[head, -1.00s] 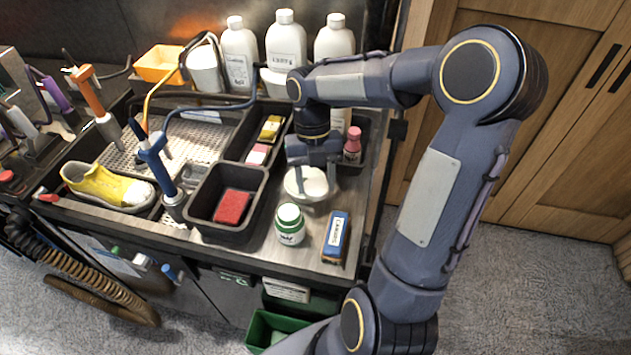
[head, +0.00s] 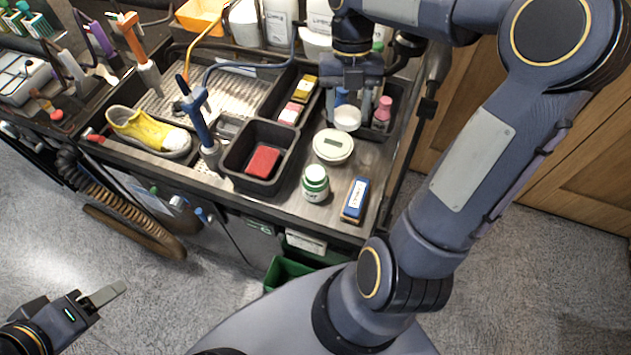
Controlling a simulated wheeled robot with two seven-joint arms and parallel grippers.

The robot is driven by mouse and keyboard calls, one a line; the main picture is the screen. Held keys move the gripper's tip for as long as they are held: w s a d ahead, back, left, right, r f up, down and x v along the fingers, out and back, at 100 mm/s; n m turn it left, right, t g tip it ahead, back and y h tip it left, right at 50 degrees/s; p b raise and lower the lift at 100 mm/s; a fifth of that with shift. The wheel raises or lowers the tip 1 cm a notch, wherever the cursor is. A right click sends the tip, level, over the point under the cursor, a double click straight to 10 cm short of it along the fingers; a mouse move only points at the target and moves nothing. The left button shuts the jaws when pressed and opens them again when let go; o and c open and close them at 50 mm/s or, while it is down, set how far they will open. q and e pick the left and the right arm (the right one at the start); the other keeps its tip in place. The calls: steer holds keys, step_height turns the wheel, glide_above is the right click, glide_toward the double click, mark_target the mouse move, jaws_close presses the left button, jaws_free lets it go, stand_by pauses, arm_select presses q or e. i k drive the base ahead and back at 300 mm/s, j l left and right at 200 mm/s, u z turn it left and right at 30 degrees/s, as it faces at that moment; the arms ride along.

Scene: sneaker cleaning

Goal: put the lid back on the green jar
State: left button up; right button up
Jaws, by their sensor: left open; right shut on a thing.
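The green jar (head: 315,184), white-bodied with a green top, stands upright near the counter's front edge. Its top looks like a seated lid, but it is too small to be sure. My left gripper (head: 105,302) is open and empty at the lower left, over the floor, far from the jar.
A blue-labelled box (head: 355,200) stands right of the jar. A black bin (head: 238,160) with a red block (head: 263,161) is to its left. A pink bottle (head: 382,112) stands near the cup. White bottles stand behind.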

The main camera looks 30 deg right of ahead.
mark_target(314, 179)
steer(key=k, duration=1)
